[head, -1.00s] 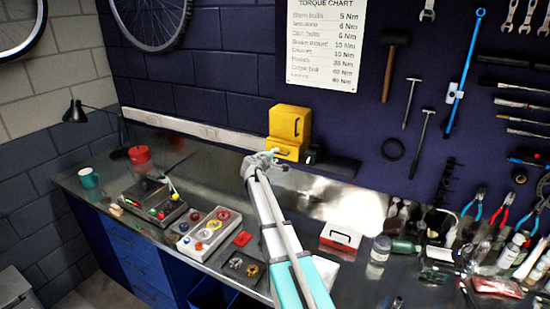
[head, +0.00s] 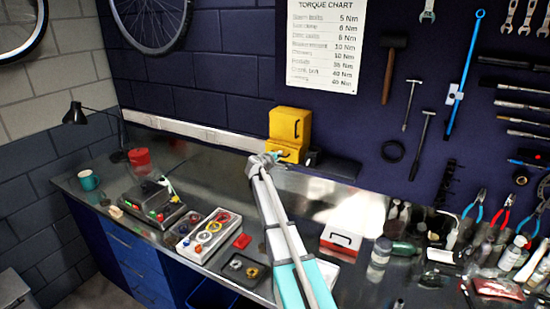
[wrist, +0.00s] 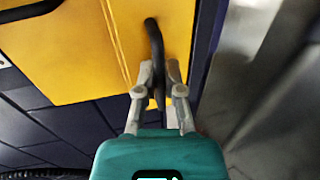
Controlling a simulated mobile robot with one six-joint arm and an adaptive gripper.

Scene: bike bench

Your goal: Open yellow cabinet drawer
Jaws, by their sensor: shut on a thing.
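The yellow cabinet (head: 288,124) stands on the back of the workbench against the wall. My gripper (head: 272,156) is at its lower drawer (head: 288,149), reaching in from the front. In the wrist view the drawer's yellow front (wrist: 178,25) carries a dark curved handle (wrist: 154,40). My gripper (wrist: 160,82) is shut on this handle, with one finger on each side. The arm and gripper hide part of the lower drawer in the head view, so I cannot tell there how far it stands out.
The workbench (head: 225,172) has open metal surface left of the cabinet. A dark block (head: 337,167) lies right of it. A red and white box (head: 341,240) and trays of small parts (head: 208,232) stand nearer the front edge.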

